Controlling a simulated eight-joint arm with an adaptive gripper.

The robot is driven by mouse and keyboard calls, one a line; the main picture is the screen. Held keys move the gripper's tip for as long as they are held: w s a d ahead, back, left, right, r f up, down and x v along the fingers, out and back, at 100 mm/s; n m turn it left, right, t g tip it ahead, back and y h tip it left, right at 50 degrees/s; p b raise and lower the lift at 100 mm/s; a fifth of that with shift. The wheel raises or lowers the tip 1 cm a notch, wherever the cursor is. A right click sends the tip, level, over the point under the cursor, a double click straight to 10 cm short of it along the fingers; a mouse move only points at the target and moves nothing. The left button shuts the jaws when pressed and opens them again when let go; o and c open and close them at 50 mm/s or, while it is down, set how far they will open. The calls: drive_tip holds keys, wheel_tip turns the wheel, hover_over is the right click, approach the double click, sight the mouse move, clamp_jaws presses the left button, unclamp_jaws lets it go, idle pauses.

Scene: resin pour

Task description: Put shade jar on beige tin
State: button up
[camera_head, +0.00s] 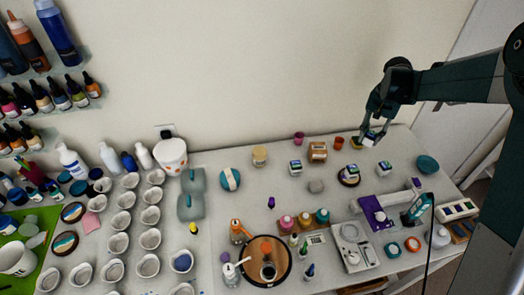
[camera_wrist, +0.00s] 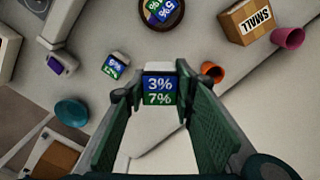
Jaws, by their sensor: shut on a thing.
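My gripper (camera_head: 370,134) is at the back right of the table, near the wall. It is shut on a small shade jar (camera_wrist: 160,90) with a white lid and a blue-and-green label reading 3% and 7%. The held jar also shows small and partly hidden in the head view (camera_head: 369,141). A beige tin (camera_head: 259,155), short and round, stands upright at the back middle of the table, well left of my gripper. I do not see it in the wrist view. Whether the held jar touches the table is unclear.
Similar labelled jars stand nearby (camera_head: 295,168) (camera_head: 384,168), one on a round coaster. The SMALL box (camera_head: 318,152), a pink cup (camera_head: 298,138) and an orange cup (camera_head: 339,142) lie between my gripper and the tin. A teal bowl (camera_head: 427,164) is at right.

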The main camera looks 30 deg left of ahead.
drive_tip(key=s+a+r+n, duration=0.1)
drive_tip(key=s+a+n, duration=0.2)
drive_tip(key=s+a, duration=0.5)
drive_tip(key=s+a+r+n+p, duration=0.1)
drive_tip(key=s+a, duration=0.7)
drive_tip(key=a, duration=0.9)
drive_tip(key=s+a+r+n+p, duration=0.1)
drive_tip(key=s+a+r+n, duration=0.1)
drive_tip(key=s+a+n, duration=0.3)
drive_tip(key=s+a, duration=0.3)
drive_tip(key=a, duration=0.4)
drive_tip(key=shift+a+r+n, duration=0.2)
drive_tip(key=shift+a+n, duration=0.15)
drive_tip(key=shift+n, duration=0.05)
drive_tip(key=shift+s, duration=0.1)
hover_over(260, 151)
drive_tip(key=shift+a+f+p, duration=0.1)
drive_tip(key=shift+f+p, duration=0.35)
drive_tip(key=shift+f, duration=2.65)
drive_tip(key=shift+f, duration=0.15)
drive_tip(key=shift+f, duration=1.75)
drive_tip(key=shift+f, duration=0.15)
drive_tip(key=o, duration=0.9)
